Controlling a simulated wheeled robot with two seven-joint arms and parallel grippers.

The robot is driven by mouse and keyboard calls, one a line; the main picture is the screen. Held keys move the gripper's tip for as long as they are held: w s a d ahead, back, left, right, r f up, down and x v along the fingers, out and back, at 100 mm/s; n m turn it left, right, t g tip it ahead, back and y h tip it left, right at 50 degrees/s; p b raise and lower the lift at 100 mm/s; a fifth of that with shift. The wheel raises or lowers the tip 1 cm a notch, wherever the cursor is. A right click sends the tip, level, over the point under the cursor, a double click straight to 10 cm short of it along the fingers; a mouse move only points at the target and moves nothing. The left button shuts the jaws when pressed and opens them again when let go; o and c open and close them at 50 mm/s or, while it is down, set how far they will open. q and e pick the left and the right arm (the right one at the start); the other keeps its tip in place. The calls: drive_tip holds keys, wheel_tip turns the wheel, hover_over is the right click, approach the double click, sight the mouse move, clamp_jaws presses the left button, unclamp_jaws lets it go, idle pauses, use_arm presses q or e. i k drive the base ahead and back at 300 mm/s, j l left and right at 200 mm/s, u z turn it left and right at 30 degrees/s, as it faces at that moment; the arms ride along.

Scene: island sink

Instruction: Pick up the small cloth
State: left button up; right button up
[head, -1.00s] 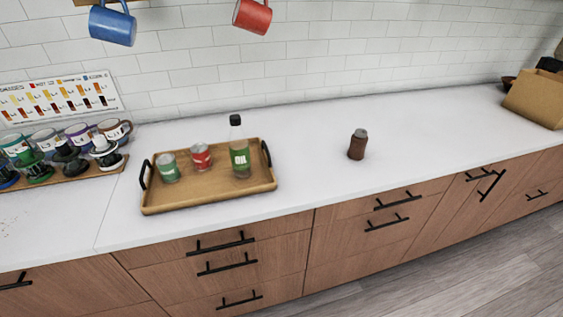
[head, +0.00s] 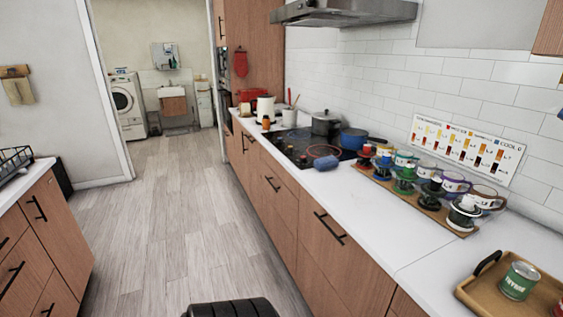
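A small blue item (head: 326,162) lies on the white counter near the front edge, beside the cooktop. It looks like a folded or rolled cloth, but it is too small to be sure. A beige cloth (head: 17,88) hangs from a wooden rack on the left wall. A red cloth or mitt (head: 240,62) hangs on the tall wooden cabinet. Neither of my grippers shows in the head view.
The cooktop (head: 304,146) holds pots. A wooden board (head: 430,209) carries several mugs and drippers; a tray (head: 472,296) with a green can stands nearer. The floor aisle (head: 185,220) is clear. A left counter (head: 28,176) holds a dark rack.

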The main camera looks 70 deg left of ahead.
sight(328, 162)
drive_tip(key=u, duration=1.9)
drive_tip(key=i+j, duration=0.1)
